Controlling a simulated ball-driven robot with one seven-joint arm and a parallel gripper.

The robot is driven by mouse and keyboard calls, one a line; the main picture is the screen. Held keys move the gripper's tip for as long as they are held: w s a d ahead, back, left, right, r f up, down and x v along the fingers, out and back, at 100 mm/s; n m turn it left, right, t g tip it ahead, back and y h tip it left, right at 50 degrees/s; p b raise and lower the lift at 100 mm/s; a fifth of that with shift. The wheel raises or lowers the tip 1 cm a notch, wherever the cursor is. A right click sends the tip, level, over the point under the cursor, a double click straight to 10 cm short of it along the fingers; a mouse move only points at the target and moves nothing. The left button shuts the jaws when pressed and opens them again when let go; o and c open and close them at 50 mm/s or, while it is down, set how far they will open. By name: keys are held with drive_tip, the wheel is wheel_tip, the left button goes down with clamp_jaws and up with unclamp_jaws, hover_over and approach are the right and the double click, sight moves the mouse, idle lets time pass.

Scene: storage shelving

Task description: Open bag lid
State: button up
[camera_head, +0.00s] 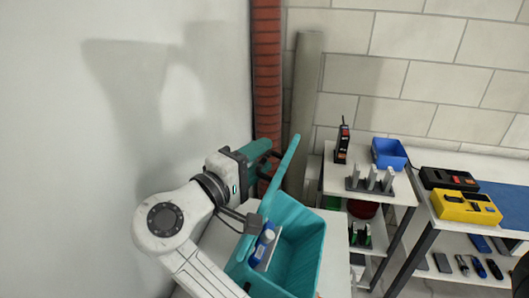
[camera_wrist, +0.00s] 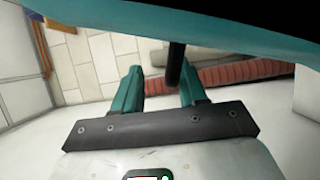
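The teal bag (camera_head: 300,250) is a box-like container on a white surface. Its lid (camera_head: 281,175) stands raised and steeply tilted on the left side, seen nearly edge-on, so the bag's inside shows. A blue bottle (camera_head: 262,246) and a pale item lie inside. My gripper (camera_head: 264,150) is on the left, outer side of the lid. In the wrist view its teal fingers (camera_wrist: 160,78) are apart, and the lid (camera_wrist: 215,28) crosses the top. A dark handle-like bar (camera_wrist: 175,66) shows between the fingers; I cannot tell whether they touch it.
A white wall stands close on the left, with a red ribbed column (camera_head: 267,70) in the corner. To the right, shelves hold a blue bin (camera_head: 389,153), a radio-like device (camera_head: 342,143), a yellow case (camera_head: 466,207) and several small tools.

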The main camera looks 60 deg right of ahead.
drive_tip(key=w+a+p, duration=0.1)
drive_tip(key=a, duration=0.8)
drive_tip(key=shift+p, duration=0.35)
idle(0.3)
drive_tip(key=shift+r, duration=0.1)
idle(0.8)
